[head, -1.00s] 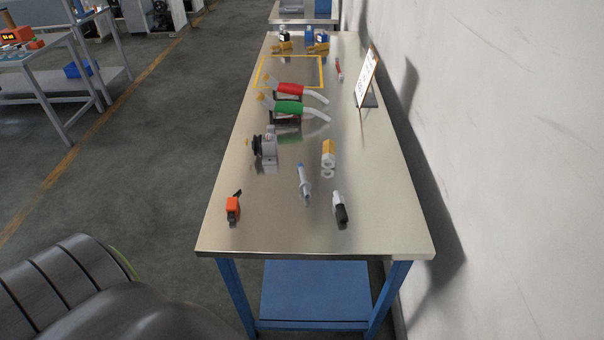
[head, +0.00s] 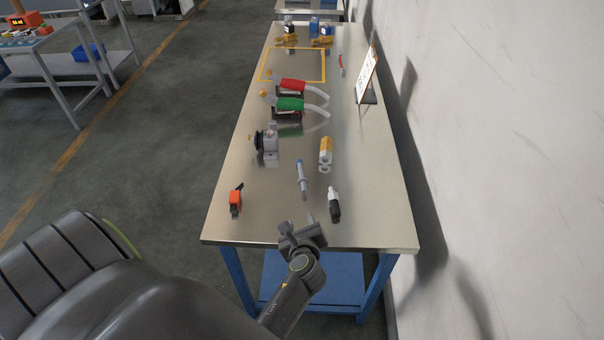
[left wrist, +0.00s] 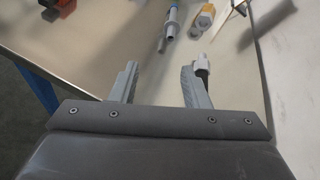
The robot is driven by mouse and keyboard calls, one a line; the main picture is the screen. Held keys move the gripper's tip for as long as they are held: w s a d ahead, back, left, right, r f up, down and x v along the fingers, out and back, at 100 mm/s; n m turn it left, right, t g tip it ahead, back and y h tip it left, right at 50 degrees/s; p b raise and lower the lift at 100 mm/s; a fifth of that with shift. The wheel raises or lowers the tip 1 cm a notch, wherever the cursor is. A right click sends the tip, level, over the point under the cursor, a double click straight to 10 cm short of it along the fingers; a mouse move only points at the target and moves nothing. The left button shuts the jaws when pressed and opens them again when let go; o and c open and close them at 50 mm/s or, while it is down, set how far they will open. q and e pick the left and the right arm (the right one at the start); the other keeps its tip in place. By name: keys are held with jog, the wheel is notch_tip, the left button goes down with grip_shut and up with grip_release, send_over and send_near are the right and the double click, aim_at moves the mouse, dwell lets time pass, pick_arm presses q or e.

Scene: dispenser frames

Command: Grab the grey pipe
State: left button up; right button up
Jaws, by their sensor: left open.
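The grey pipe (head: 302,181) lies on the metal table, long and thin with a blue section at its far end. In the left wrist view the grey pipe (left wrist: 171,25) is at the top centre, beyond and between the fingertips. My left gripper (head: 299,223) is over the table's near edge, short of the pipe's near end and apart from it. Its two fingers (left wrist: 159,68) are spread with nothing between them. My right gripper is not in view.
A black and white piece (head: 334,205) lies right of the pipe, close to the right finger in the wrist view. An orange and black tool (head: 235,202) is at left. A yellow and white part (head: 325,152) and a grey device (head: 268,146) are beyond.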

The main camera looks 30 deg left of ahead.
pick_arm(q)
jog(key=shift+w+d+m, duration=0.45)
jog(key=shift+w+m, duration=0.15)
jog(key=shift+m, duration=0.1)
jog(key=shift+w+f, duration=0.25)
jog(key=shift+w, duration=0.1)
jog(key=b, duration=0.7)
send_near(305, 191)
jog(key=shift+x, duration=0.85)
jog(key=shift+b+x, duration=0.5)
jog(key=shift+x, duration=0.35)
jog(key=b+x, duration=0.3)
jog(key=b, duration=0.1)
jog(key=shift+w+a+f, duration=0.15)
jog(key=shift+a+f, duration=0.1)
jog(key=shift+f, duration=0.15)
jog(key=shift+w+a+f+b, duration=0.15)
jog(key=shift+w+a+b, duration=0.35)
jog(key=shift+b, duration=0.25)
grip_shut()
